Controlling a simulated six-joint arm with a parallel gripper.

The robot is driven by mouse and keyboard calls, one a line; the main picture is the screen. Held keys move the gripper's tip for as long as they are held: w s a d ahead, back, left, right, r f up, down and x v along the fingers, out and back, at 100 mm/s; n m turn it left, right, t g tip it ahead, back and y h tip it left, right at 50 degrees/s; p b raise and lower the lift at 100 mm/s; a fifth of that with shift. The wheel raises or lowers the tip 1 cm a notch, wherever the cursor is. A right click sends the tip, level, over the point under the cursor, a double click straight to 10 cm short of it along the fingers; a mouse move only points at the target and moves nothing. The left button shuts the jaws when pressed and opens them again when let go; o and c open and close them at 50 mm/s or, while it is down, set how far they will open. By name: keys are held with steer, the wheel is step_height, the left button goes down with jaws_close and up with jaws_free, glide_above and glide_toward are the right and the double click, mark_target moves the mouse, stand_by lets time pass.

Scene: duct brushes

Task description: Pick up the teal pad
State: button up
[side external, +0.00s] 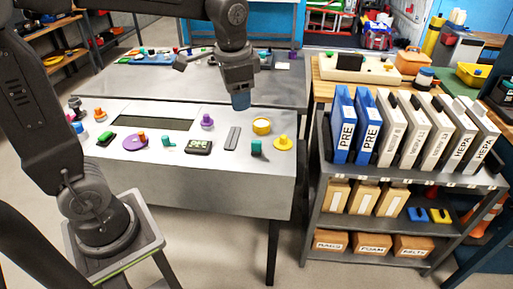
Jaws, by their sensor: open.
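My gripper (240,100) hangs over the back part of the grey bench, pointing down, above the row of small parts. Its jaws are open, and its tips look bluish and are too small to make out in detail. Two teal things lie on the front panel: an upright teal piece (257,148) near the right end, in front of and below my gripper, and a smaller, low teal piece (167,142) left of centre. I cannot tell which is the teal pad. My gripper is apart from both.
A yellow round tin (262,126), a grey bar (232,138), a dark labelled box (198,147), a purple knob (207,122) and a yellow knob (283,143) stand close around. A dark slot (152,123) lies to the left. A shelf of binders (400,178) stands right.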

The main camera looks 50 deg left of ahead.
steer(key=w+a+f+m+g, duration=0.25)
steer(key=w+f, duration=0.25)
steer(key=w, duration=0.4)
steer(key=m+g+y, duration=0.2)
glide_toward(257, 141)
steer(key=x, duration=1.2)
steer(key=shift+f, duration=0.1)
steer(key=c, duration=1)
